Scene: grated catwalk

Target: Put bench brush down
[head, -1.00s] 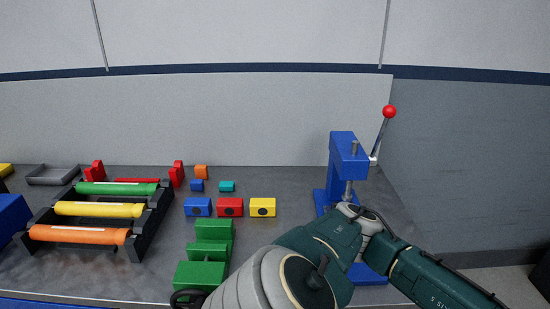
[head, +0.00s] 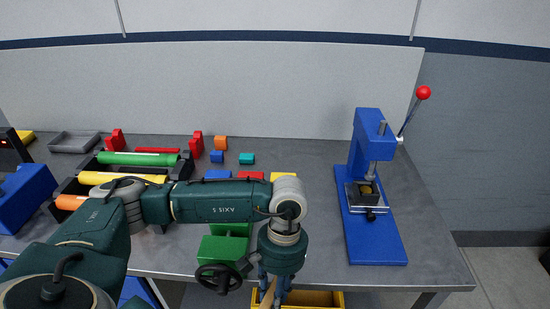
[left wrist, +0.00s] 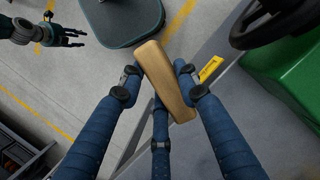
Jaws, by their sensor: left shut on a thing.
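The bench brush shows as a pale wooden block or handle (left wrist: 168,85) in the left wrist view, tilted between my left gripper's blue fingers (left wrist: 160,88). A narrow part of the wood (head: 268,293) shows in the head view. No bristles are visible. My left gripper (head: 272,288) points down in front of the bench's front edge, shut on the brush. Below and behind it is a yellow bin (head: 325,299), partly cut off. My right gripper (left wrist: 72,37) is at the upper left of the left wrist view, empty, its fingers apart.
The grey bench (head: 310,225) holds a blue press (head: 372,185) at right, a green vise (head: 222,245) with a black handwheel by the front edge, coloured rolls on a rack (head: 137,158), and small blocks. Bare bench top lies left of the press.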

